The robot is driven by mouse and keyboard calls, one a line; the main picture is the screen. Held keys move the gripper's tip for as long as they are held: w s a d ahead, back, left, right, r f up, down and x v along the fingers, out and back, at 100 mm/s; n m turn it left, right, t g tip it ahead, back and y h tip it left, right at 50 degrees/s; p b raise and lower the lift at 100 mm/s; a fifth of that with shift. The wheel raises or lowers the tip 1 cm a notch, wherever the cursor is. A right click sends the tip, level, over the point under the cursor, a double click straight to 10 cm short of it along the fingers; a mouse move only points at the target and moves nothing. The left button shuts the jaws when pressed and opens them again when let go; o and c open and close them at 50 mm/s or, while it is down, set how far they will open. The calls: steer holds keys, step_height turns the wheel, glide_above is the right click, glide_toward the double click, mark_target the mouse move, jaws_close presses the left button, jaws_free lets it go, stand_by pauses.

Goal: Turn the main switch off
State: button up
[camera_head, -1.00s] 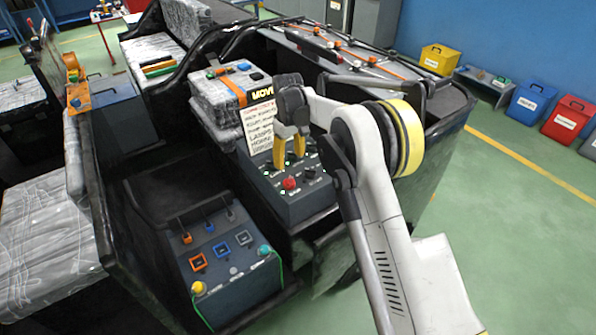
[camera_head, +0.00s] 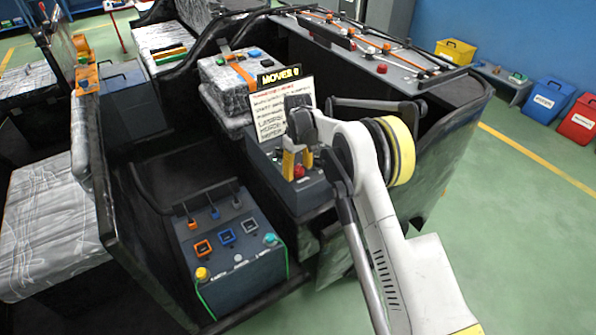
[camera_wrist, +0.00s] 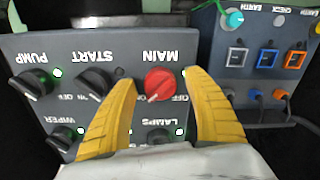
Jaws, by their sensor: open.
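The main switch is a red round knob (camera_wrist: 160,82) under the upside-down MAIN label in the wrist view. Its pointer mark slants toward the lower left. A small green light shows beside it. The same red knob (camera_head: 299,171) shows low on the dark panel (camera_head: 262,164) in the head view. My gripper (camera_head: 298,163) is open over that panel, its yellow fingers pointing down. In the wrist view its two fingers (camera_wrist: 160,75) stand on either side of the red knob, with gaps visible. Whether they reach down to knob height I cannot tell.
Black START (camera_wrist: 95,82) and PUMP (camera_wrist: 35,82) knobs sit beside it; WIPER (camera_wrist: 62,137) and LAMPS (camera_wrist: 160,136) knobs lie nearer the gripper. A second box (camera_head: 236,250) with coloured sockets stands in front. A written card (camera_head: 272,108) stands behind the panel.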

steer(key=c, duration=1.2)
steer(key=shift+n, duration=0.3)
steer(key=n, duration=0.4)
steer(key=shift+p, duration=0.35)
steer(key=n, duration=0.4)
steer(key=shift+n, duration=0.4)
steer(key=n, duration=0.4)
steer(key=shift+w+n, duration=0.1)
steer(key=shift+n, duration=0.2)
steer(key=shift+n+p, duration=0.35)
steer(key=shift+n, duration=1.55)
